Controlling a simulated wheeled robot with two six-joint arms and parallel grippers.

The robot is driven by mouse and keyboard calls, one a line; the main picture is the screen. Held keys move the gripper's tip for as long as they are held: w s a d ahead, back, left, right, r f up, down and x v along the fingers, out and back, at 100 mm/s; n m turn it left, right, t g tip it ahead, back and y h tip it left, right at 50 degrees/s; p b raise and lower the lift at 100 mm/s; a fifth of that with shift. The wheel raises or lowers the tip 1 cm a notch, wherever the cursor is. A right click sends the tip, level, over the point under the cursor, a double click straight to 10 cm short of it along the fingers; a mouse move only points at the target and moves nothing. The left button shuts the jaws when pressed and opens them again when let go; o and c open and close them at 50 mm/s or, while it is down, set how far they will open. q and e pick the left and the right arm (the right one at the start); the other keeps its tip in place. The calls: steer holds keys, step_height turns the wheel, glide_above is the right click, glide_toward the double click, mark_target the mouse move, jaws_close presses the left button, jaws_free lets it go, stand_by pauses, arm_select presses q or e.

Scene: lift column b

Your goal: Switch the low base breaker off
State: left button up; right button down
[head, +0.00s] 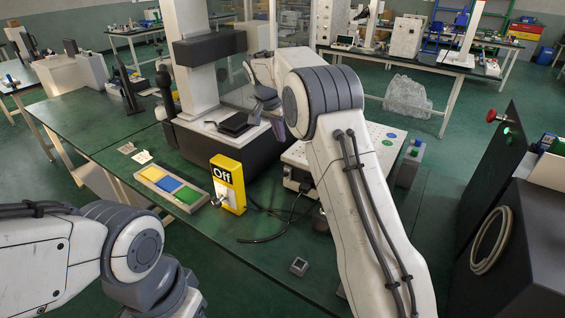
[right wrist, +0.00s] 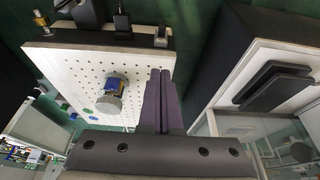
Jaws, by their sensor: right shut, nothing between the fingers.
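A yellow box with a black "Off" label (head: 227,178) stands on the green table, in the middle of the head view. A small silvery lever or switch part (head: 218,200) shows low on its front; its exact position is too small to tell. I take this box to be the breaker. My right gripper (head: 280,128) is beyond the box and to its right, apart from it, partly hidden by my own right arm. In the right wrist view its dark purple fingers (right wrist: 160,98) are together with nothing between them. My left arm enters at lower left; its fingers do not show.
A tray with yellow, blue and green blocks (head: 145,172) lies left of the box. A white perforated plate (right wrist: 65,75) lies under my right gripper. A dark cable (head: 262,240) and a small grey block (head: 299,266) lie on the table. A white column machine (head: 195,95) stands behind.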

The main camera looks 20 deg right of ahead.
steer(key=p, duration=0.1)
glide_above(285, 173)
step_height(285, 173, down, 10)
steer(key=shift+s+d+r, duration=0.1)
steer(key=shift+r, duration=0.05)
steer(key=shift+s+a+f+p, duration=0.2)
steer(key=shift+a+f, duration=0.1)
steer(key=shift+f, duration=0.2)
steer(key=shift+s+a+f+p, duration=0.1)
steer(key=shift+s+a+f, duration=0.15)
steer(key=shift+f, duration=0.25)
steer(key=shift+s+a+f, duration=0.1)
steer(key=shift+a+f, duration=0.1)
steer(key=shift+f, duration=0.45)
